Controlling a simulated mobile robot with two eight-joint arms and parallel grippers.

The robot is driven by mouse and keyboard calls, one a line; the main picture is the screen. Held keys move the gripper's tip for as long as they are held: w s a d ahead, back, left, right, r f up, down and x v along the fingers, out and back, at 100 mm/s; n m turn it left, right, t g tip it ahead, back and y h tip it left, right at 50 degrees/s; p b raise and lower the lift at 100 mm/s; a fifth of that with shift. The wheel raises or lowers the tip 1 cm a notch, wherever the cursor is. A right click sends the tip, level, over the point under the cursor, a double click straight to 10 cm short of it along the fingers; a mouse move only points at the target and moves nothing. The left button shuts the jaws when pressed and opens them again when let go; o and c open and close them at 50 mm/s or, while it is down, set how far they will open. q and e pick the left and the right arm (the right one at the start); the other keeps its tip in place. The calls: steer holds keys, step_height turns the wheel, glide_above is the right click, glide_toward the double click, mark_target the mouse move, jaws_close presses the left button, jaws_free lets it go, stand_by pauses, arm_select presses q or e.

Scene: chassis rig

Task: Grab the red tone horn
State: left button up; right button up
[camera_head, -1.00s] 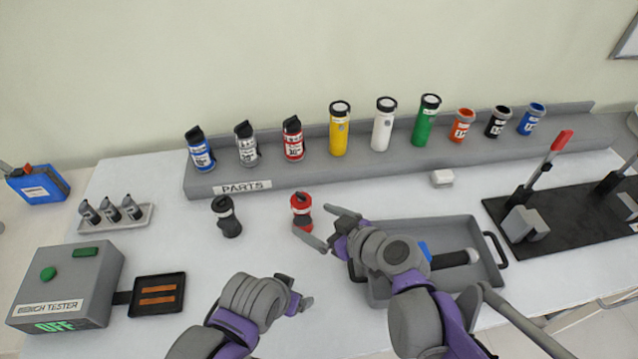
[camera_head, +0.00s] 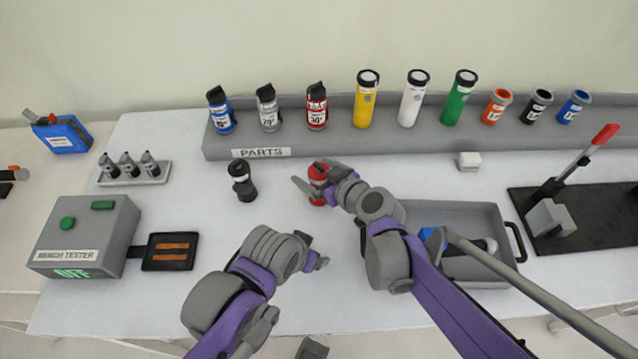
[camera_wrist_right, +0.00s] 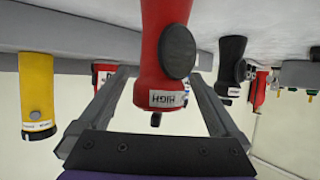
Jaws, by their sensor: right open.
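The red tone horn (camera_head: 318,189) stands on the white table, in front of the parts shelf. My right gripper (camera_head: 313,177) is open, with its fingers around the horn's upper part and the wrist to the right. In the right wrist view the red horn (camera_wrist_right: 163,45), with a "HIGH" label and a dark round disc, sits between the spread fingers of the right gripper (camera_wrist_right: 158,82). Gaps show on both sides of it. My left gripper (camera_head: 313,252) is low in the middle, apart from the horn; its finger opening is unclear.
A black horn (camera_head: 243,184) stands to the left of the red one. The parts shelf (camera_head: 330,141) with several canisters and cylinders runs behind. A grey tray (camera_head: 455,211) lies right, partly hidden by my right arm. A bench tester (camera_head: 85,236) stands left.

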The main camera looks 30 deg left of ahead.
steer(key=shift+x, duration=0.9)
steer(key=shift+d, duration=0.1)
steer(key=shift+c, duration=0.3)
jaws_close()
